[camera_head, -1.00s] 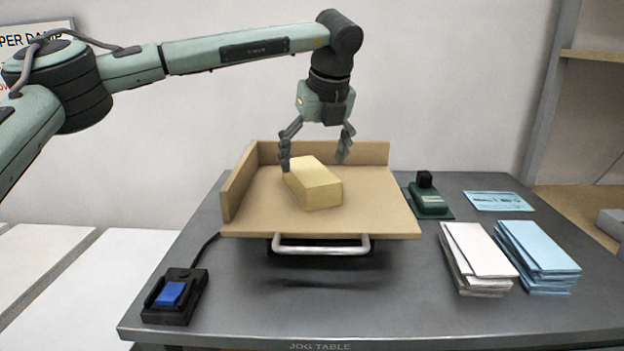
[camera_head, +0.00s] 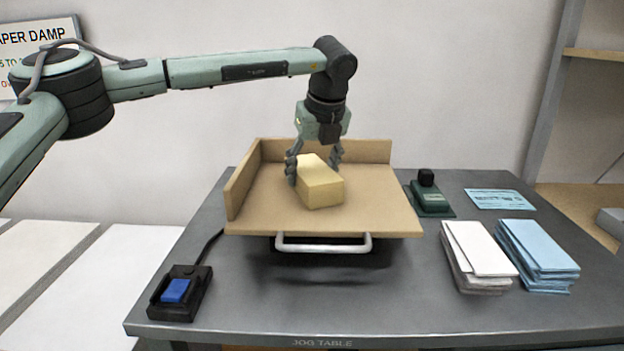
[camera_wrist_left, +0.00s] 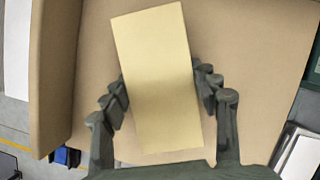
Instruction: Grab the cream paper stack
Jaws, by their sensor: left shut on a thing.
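The cream paper stack (camera_head: 322,190) is a pale yellow block lying on the wooden jogger tray (camera_head: 385,205), set at an angle to the tray's walls. My left gripper (camera_head: 314,167) comes down from above and is shut on the stack's far part, one finger on each side. In the left wrist view the stack (camera_wrist_left: 158,75) lies between the two fingers of my left gripper (camera_wrist_left: 165,98) and reaches past them. The stack appears to rest on the tray floor. My right gripper is not in view.
White paper stacks (camera_head: 478,250) and blue paper stacks (camera_head: 540,250) stand at the right of the grey table (camera_head: 400,290). A green stamp-like device (camera_head: 430,195) and a blue card (camera_head: 500,199) are behind them. A black pedal with a blue button (camera_head: 176,291) sits at the front left.

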